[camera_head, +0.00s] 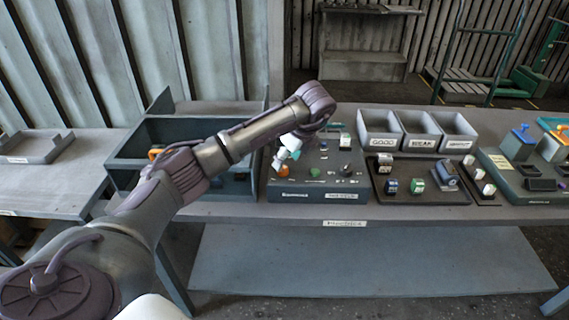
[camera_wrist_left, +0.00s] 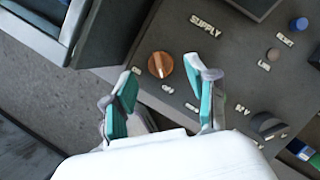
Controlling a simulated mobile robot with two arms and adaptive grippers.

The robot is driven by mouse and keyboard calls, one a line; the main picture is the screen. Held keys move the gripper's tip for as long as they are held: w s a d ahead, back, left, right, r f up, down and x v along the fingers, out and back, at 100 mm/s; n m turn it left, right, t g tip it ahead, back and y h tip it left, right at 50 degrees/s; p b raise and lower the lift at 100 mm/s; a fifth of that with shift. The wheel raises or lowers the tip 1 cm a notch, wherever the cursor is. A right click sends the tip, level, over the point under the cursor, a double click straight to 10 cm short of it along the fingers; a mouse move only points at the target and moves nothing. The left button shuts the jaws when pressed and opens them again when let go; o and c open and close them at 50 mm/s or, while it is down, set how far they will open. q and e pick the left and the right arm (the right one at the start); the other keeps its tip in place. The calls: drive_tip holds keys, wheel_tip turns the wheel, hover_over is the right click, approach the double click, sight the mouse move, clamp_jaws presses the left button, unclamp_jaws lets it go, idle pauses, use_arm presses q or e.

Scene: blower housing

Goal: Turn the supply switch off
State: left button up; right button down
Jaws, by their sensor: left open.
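The supply switch is an orange round knob (camera_wrist_left: 160,65) on a dark panel, beneath the lettering SUPPLY in the left wrist view. A light line crosses the knob; small labels sit beside it, too small to read surely. In the head view the orange knob (camera_head: 283,171) shows at the left of the dark panel box (camera_head: 318,190). My left gripper (camera_wrist_left: 162,80) is open, its teal-padded fingers spread either side of the knob in the picture. Nothing is between the pads, and contact with the knob cannot be told. In the head view this gripper (camera_head: 287,149) is over the panel.
An open dark bin (camera_head: 125,175) stands left of the panel, partly behind my left arm. To the right are a dark tray (camera_head: 410,193) with small parts and several grey labelled bins (camera_head: 382,144). A blue button (camera_wrist_left: 299,25) and a dark knob (camera_wrist_left: 265,123) are also on the panel.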

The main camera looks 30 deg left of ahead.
use_arm(q)
drive_tip(key=v, duration=0.8)
drive_tip(key=shift+r, duration=0.3)
drive_tip(key=shift+d, duration=0.1)
